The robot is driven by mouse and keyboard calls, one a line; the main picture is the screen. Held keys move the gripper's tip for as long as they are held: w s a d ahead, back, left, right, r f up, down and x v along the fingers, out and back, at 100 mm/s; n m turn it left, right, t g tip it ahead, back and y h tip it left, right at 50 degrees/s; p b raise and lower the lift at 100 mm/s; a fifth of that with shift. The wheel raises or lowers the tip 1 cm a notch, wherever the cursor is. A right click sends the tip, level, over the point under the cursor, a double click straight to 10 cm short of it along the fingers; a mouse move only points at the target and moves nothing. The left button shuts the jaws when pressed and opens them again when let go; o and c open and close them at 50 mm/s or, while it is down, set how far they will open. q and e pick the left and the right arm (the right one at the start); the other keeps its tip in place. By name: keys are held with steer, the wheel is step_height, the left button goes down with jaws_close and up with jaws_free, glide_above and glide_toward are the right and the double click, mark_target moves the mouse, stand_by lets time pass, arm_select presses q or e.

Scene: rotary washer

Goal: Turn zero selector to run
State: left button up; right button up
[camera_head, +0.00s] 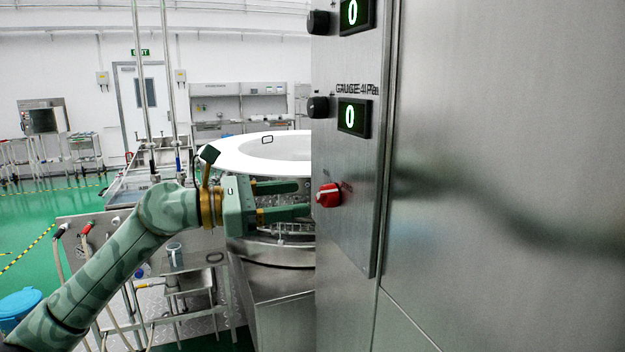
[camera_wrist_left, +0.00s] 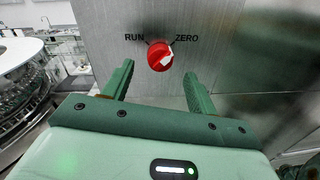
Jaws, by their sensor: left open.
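The red selector knob (camera_head: 328,195) with a white pointer sits on the steel control panel (camera_head: 350,232). In the left wrist view the knob (camera_wrist_left: 160,57) lies below the RUN label (camera_wrist_left: 134,37) on the left and the ZERO label (camera_wrist_left: 187,38) on the right. Its white pointer is turned toward the right, on the ZERO side. My left gripper (camera_head: 306,198) is open, its fingers pointing at the panel. In the wrist view its fingertips (camera_wrist_left: 160,70) stand on either side of the knob, apart from it. My right gripper is not in view.
Two black knobs (camera_head: 318,107) and green "0" displays (camera_head: 354,117) are on the panel above the selector. A round white-rimmed washer (camera_head: 235,152) stands left of the panel. A steel cabinet face (camera_head: 510,180) fills the right side.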

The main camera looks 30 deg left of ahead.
mark_target(317, 196)
arm_select(q)
steer(key=p+x, duration=0.1)
steer(key=x, duration=0.3)
steer(key=shift+w+d, duration=0.25)
steer(key=shift+d, duration=0.05)
steer(key=c, duration=1)
